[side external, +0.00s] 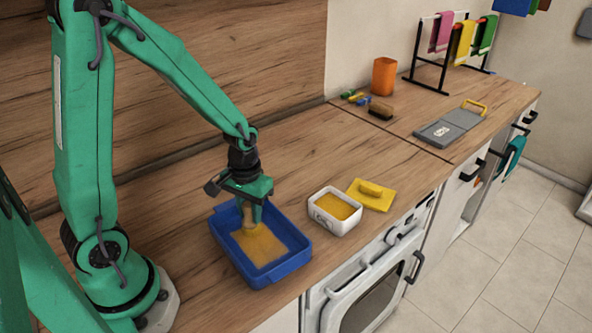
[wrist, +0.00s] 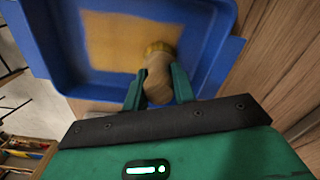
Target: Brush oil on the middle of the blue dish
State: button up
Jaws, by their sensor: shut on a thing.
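The blue dish (side external: 294,263) is a rectangular tray on the wooden counter below my gripper. A yellow-orange patch of oil covers the middle of its floor, and it also shows in the wrist view (wrist: 115,40). My gripper (side external: 250,205) is over the dish and shut on the brush (wrist: 158,75), which has a light wooden handle and yellowish bristles. In the wrist view the bristles are at the edge of the oil patch and seem to touch it. In the side view my gripper hides part of the brush.
A white tub (side external: 322,218) of yellow-orange oil stands right of the dish, with a yellow lid (side external: 372,194) beside it. Farther back are an orange cup (side external: 384,76), a brown brush (side external: 381,110), a grey board (side external: 448,129) and a towel rack (side external: 428,88). The counter's front edge is close to the dish.

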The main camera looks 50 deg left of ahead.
jog(key=shift+a, duration=0.2)
dwell(0.3)
jog(key=shift+w+a, duration=0.1)
jog(key=shift+a, duration=0.75)
notch_tip(320, 180, up, 8)
jog(key=shift+f, duration=0.25)
dwell(1.0)
dwell(0.5)
